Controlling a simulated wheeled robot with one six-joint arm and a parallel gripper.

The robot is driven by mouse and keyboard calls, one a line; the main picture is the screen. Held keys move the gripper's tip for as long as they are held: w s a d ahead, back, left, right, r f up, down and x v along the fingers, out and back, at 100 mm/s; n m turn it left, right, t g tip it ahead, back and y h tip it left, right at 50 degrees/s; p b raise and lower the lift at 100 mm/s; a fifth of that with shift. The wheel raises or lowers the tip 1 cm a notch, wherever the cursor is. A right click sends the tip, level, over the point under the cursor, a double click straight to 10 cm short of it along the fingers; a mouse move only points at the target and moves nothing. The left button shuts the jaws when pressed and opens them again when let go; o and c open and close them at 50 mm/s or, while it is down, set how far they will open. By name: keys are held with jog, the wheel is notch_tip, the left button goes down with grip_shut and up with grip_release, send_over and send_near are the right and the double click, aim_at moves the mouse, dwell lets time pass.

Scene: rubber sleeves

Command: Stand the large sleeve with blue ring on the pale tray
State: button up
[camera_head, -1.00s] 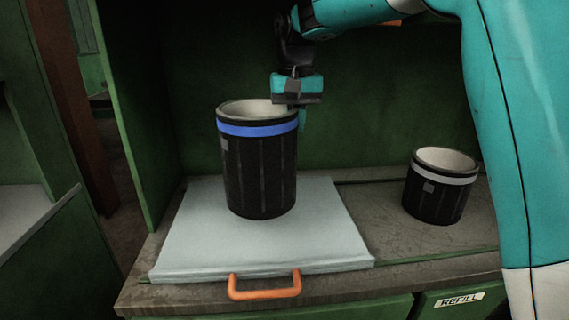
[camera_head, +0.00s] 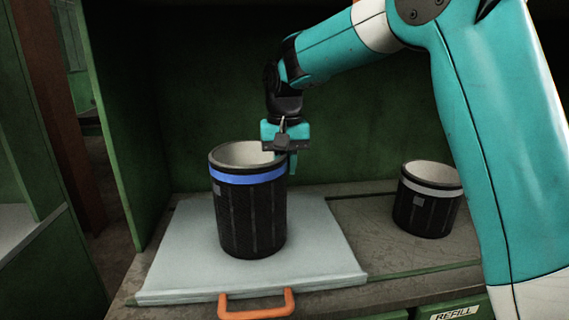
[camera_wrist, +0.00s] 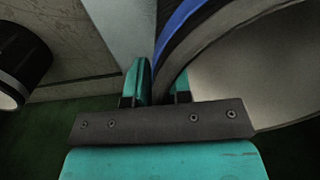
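The large sleeve with blue ring (camera_head: 250,215) is dark and ribbed, with a pale inside. It stands upright at the pale tray (camera_head: 180,270), over its middle; I cannot tell whether its base touches. My gripper (camera_head: 286,158) is at the right side of its rim. In the wrist view my gripper (camera_wrist: 163,80) has one finger on each side of the wall of the large sleeve (camera_wrist: 205,28) and appears shut on it. The inner finger is partly hidden by the rim.
A smaller dark sleeve with a white ring (camera_head: 428,210) stands on the worn bench right of the tray. An orange handle (camera_head: 257,311) is at the tray's front. Green panels stand left and behind. The tray around the large sleeve is clear.

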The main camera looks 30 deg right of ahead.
jog(key=shift+o, duration=0.9)
jog(key=shift+r, duration=0.1)
notch_tip(320, 180, up, 8)
jog(key=shift+f+p, duration=0.2)
jog(key=shift+p, duration=0.15)
jog(key=s+a+f+n+y, duration=0.1)
jog(key=s+a+f+n, duration=0.2)
jog(key=s, duration=0.6)
jog(key=s+a+f+n+y, duration=0.1)
jog(key=s+a+f+n, duration=0.2)
jog(key=s, duration=0.7)
jog(key=s+a+f+n+y, duration=0.2)
jog(key=s+a+f+n, duration=0.1)
jog(key=s, duration=0.7)
jog(key=shift+s+a+n, duration=0.2)
jog(key=shift+a+n, duration=0.7)
jog(key=shift+a, duration=0.15)
jog(key=shift+d, duration=0.1)
